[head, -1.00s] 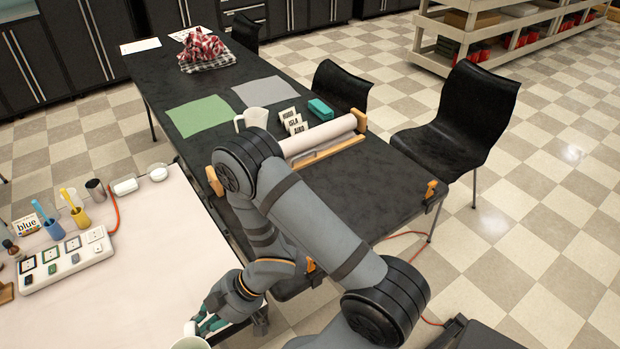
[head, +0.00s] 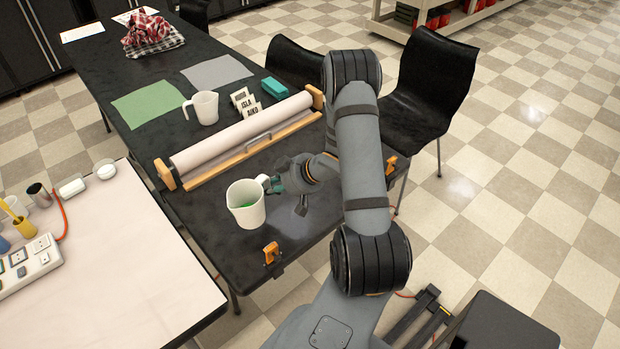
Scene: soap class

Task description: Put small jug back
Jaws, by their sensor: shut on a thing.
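A white jug (head: 246,208) with green stuff inside is held upright by its handle, on the jug's right side. My gripper (head: 274,184) is shut on that handle. The held jug is over the near part of the black table (head: 218,247); I cannot tell whether its base touches the tabletop. A second white jug (head: 205,108) stands farther back on the same table, its handle to the left. The held jug looks bigger in the picture but is closer, so I cannot compare their true sizes.
A paper roll on a wooden holder (head: 242,136) lies between the jugs. Behind it are name cards (head: 246,103), a teal box (head: 274,88), a green mat (head: 148,102) and a grey mat (head: 217,71). An orange clamp (head: 271,252) sits at the table's near edge.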

